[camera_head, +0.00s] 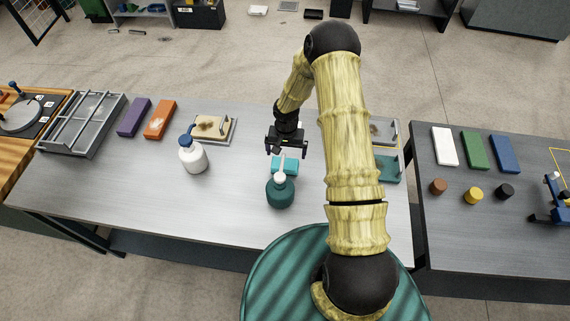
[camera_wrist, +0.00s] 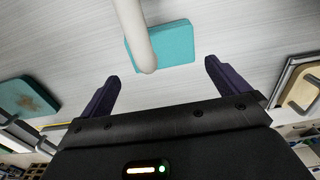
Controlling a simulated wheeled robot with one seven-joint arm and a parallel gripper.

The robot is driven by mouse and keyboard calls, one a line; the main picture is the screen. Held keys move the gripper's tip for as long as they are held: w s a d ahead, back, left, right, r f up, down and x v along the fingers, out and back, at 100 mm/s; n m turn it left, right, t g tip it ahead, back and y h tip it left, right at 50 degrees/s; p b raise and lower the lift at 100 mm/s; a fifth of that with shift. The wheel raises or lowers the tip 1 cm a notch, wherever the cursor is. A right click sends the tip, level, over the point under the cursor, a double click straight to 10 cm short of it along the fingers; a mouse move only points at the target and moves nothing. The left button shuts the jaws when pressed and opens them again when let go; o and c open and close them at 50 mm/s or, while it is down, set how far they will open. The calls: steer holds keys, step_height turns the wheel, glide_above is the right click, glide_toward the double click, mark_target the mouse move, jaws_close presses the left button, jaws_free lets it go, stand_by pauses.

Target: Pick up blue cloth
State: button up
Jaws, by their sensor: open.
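A flat light-blue cloth or pad (camera_head: 291,164) lies on the grey table, behind a teal pump bottle (camera_head: 279,193) and partly hidden by it. In the wrist view the light-blue piece (camera_wrist: 176,44) lies beyond my fingertips, with the bottle's white spout (camera_wrist: 134,28) crossing in front of its left part. My gripper (camera_head: 286,150) is open and empty, pointing down just behind and above the light-blue piece; its fingers (camera_wrist: 161,72) are apart in the wrist view. A darker blue block-like piece (camera_head: 504,153) lies on the right table.
A white bottle with a blue top (camera_head: 193,155), a tan pad on a tray (camera_head: 213,127), and orange (camera_head: 160,119) and purple (camera_head: 134,117) pieces stand left. White and green (camera_head: 474,150) pieces lie on the right table. The front left of the grey table is clear.

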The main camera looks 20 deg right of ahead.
mark_target(285, 165)
step_height(285, 165, down, 3)
steer(key=p, duration=0.2)
steer(key=shift+w+a+r+p, duration=0.1)
steer(key=shift+w+p, duration=0.05)
steer(key=shift+p, duration=0.25)
steer(key=shift+f+p, duration=0.3)
steer(key=shift+f, duration=0.9)
steer(key=c, duration=0.7)
